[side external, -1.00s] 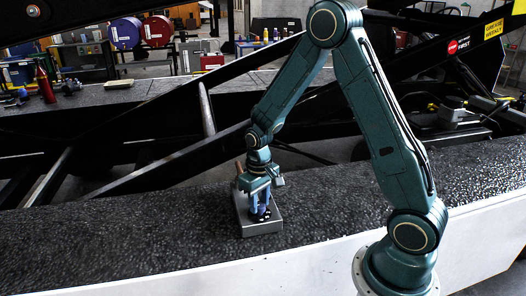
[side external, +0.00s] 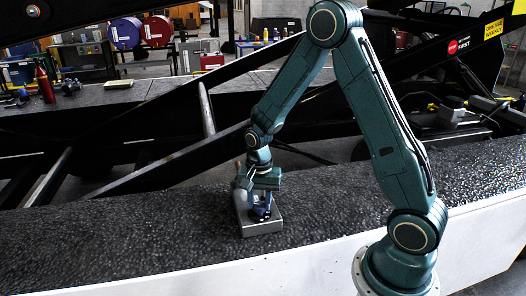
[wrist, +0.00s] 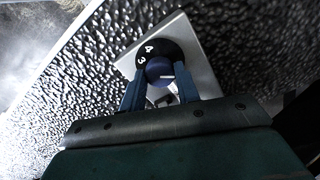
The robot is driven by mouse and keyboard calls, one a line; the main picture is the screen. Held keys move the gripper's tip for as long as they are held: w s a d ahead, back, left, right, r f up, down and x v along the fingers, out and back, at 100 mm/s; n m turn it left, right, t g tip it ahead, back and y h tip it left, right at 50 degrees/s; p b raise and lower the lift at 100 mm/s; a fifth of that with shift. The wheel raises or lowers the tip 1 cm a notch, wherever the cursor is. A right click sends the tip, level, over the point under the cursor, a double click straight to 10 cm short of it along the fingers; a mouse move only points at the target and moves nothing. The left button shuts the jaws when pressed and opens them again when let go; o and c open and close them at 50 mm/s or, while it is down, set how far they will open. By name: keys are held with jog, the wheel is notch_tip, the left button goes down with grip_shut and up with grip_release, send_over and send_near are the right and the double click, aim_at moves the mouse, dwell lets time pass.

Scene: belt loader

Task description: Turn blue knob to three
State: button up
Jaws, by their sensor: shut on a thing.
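The blue knob (wrist: 160,70) stands on a black dial with white numbers (wrist: 152,50), on a grey metal box. The digits 4 and 3 show on the dial at the knob's upper left. A white pointer line on the knob points to the right in the wrist view. My gripper (wrist: 157,88) is shut on the knob, with a blue finger on either side. In the side view my gripper (side external: 260,210) is down over the box (side external: 263,228), and the knob is mostly hidden between the fingers. The other numbers are hidden or too small to read.
The box sits on a dark, rough-textured belt (side external: 120,230) with free room on both sides. Black frame beams (side external: 170,150) run behind the belt. A red bottle (side external: 46,85) stands on the far ledge.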

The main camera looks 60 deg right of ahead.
aim_at(260, 205)
jog(key=shift+r+m, duration=0.1)
jog(key=shift+m, duration=1)
jog(key=o, duration=1)
notch_tip(260, 205, up, 14)
jog(key=shift+f, duration=0.15)
